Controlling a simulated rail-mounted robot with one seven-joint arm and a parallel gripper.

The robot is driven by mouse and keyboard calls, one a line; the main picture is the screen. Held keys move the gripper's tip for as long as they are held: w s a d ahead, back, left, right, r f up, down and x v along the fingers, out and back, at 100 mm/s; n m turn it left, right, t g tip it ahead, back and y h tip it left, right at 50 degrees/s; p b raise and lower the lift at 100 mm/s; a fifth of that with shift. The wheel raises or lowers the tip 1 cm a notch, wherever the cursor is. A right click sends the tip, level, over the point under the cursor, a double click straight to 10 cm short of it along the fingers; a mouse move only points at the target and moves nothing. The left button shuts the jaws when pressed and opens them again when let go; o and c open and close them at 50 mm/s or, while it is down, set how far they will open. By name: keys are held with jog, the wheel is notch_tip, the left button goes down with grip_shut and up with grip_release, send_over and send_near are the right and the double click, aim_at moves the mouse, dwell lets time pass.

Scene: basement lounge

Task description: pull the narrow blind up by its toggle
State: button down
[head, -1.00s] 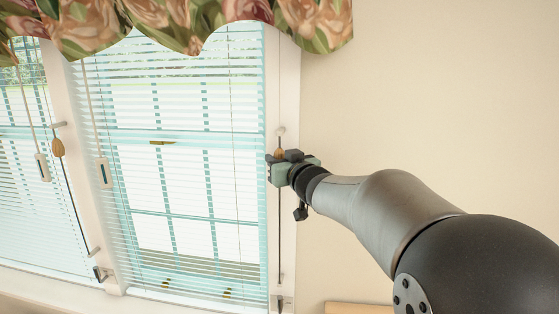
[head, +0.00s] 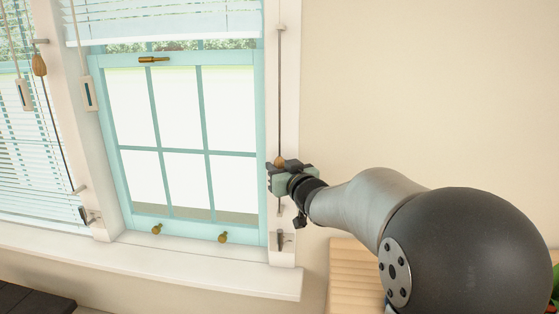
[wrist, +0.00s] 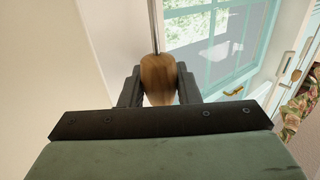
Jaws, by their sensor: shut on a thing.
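The narrow blind (head: 160,22) is bunched high on the right-hand window, and the blue-framed panes below it are bare. Its wooden toggle (wrist: 158,78) hangs on a cord at the right window post; in the head view only the toggle's top (head: 280,161) shows above my gripper. My gripper (head: 280,172) is shut on the toggle, low on the post. In the wrist view the toggle sits between my two fingers (wrist: 159,92), with the cord running up from it.
A cleat (head: 281,240) is on the post below my gripper. Another wooden toggle (head: 39,65) hangs by the left blind (head: 35,140), which is lowered. The window sill (head: 150,262) runs below. A wooden surface (head: 350,270) is at the lower right.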

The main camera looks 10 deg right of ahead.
notch_tip(320, 180, down, 9)
jog(key=b, duration=0.5)
jog(key=shift+f, duration=0.25)
jog(key=c, duration=1.4)
grip_release()
jog(key=shift+o, duration=0.2)
jog(key=shift+s+r, duration=0.2)
jog(key=p+v, duration=0.1)
jog(key=v, duration=1.6)
jog(key=shift+p, duration=0.4)
